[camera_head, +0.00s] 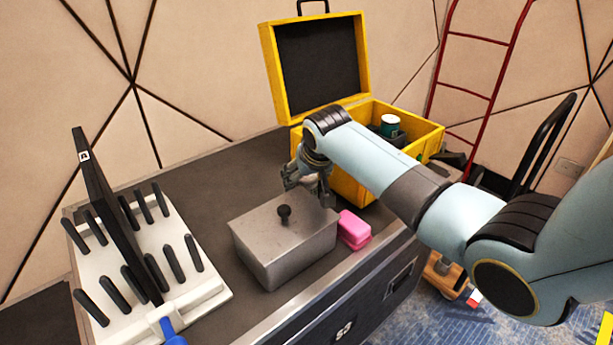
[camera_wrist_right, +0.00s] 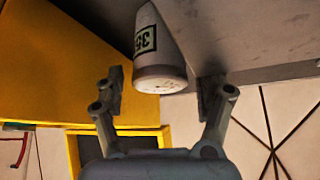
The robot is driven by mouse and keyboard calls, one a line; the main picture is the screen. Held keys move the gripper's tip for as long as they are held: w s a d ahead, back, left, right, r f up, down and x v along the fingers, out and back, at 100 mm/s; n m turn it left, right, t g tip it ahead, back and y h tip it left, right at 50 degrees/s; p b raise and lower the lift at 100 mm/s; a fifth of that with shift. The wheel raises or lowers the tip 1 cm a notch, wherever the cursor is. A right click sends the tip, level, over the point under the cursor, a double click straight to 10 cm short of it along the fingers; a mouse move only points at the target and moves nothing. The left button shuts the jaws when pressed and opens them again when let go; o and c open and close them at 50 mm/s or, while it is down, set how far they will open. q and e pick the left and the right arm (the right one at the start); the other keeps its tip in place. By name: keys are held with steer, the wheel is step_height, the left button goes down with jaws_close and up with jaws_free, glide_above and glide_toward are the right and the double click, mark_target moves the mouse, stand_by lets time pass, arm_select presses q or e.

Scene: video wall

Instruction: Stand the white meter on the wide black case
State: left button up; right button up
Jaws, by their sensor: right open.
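The wide black case (camera_head: 215,175) has a dark flat top and an "S3" mark on its front. My right gripper (camera_head: 308,190) is over it, behind the grey lidded box. In the right wrist view my right gripper (camera_wrist_right: 162,82) is open, with a finger on each side of a white rounded object marked "35" (camera_wrist_right: 160,60), which I take to be the white meter. I cannot tell whether the fingers touch it or what it rests on. It is hidden in the head view. My left gripper is not in view.
The grey lidded box (camera_head: 285,248) with a black knob and a pink block (camera_head: 354,230) stand close to my right gripper. An open yellow case (camera_head: 425,138) is behind it. A white rack (camera_head: 205,285) with black pegs is at left. The case top's back left is bare.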

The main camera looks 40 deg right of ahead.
steer(key=shift+r, duration=0.1)
steer(key=p+v, duration=0.2)
steer(key=v, duration=1)
steer(key=shift+p, duration=0.3)
